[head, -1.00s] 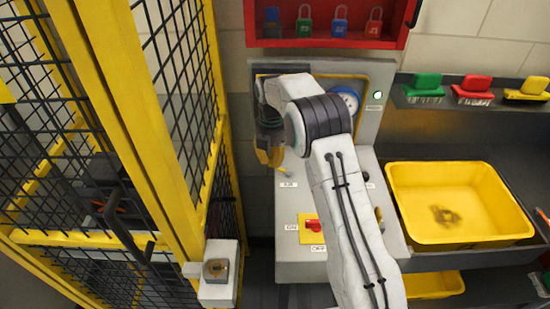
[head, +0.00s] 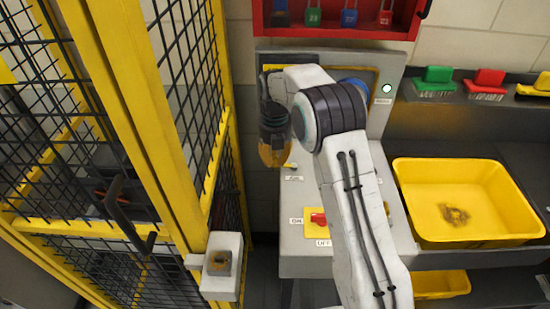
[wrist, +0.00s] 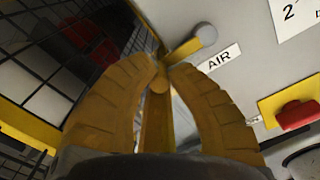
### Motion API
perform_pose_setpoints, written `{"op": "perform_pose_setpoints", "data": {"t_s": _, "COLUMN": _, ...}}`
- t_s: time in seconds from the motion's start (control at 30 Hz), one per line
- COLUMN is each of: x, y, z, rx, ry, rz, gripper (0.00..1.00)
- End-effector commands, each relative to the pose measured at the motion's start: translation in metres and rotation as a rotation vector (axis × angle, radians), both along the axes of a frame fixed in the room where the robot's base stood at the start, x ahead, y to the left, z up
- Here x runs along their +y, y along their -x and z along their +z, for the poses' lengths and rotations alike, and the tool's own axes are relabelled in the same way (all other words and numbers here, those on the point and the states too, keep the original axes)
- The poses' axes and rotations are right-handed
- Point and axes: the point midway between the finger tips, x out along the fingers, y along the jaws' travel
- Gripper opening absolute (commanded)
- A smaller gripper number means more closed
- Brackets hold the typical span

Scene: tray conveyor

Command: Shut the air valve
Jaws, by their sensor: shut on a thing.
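The air valve (wrist: 185,48) shows in the wrist view as a yellow lever with a grey round end, beside the "AIR" label (wrist: 220,60) on the grey panel. My gripper (wrist: 162,72) has its two yellow ribbed fingers curved together at the tips, shut on the lever's yellow handle (wrist: 157,115), which runs between them. In the head view my gripper (head: 275,158) points down at the panel's left edge, just above and left of the small AIR label (head: 294,178). There the fingers and arm hide the valve.
A red rotary switch (head: 318,217) on a yellow plate sits lower on the panel (head: 300,260). A yellow mesh cage (head: 150,130) stands close on the left, with a grey box (head: 222,262) on its post. A yellow bin (head: 470,236) is on the right. A red lock cabinet (head: 340,32) hangs above.

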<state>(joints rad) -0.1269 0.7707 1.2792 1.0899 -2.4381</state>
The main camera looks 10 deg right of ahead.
Motion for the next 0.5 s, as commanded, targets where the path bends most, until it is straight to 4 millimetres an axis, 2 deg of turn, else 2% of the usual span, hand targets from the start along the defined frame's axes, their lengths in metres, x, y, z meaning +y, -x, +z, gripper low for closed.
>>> {"op": "perform_pose_setpoints", "data": {"t_s": 0.37, "x": 0.0001, "y": 0.0023, "z": -0.0024, "rx": 0.009, "ry": 0.001, "rz": 0.004, "gripper": 0.00}}
{"op": "perform_pose_setpoints", "data": {"t_s": 0.4, "x": 0.0001, "y": 0.0023, "z": -0.0024, "rx": 0.009, "ry": 0.001, "rz": 0.004, "gripper": 0.19}}
{"op": "perform_pose_setpoints", "data": {"t_s": 0.5, "x": 0.0001, "y": 0.0018, "z": -0.0020, "rx": 0.008, "ry": 0.001, "rz": 0.003, "gripper": 0.28}}
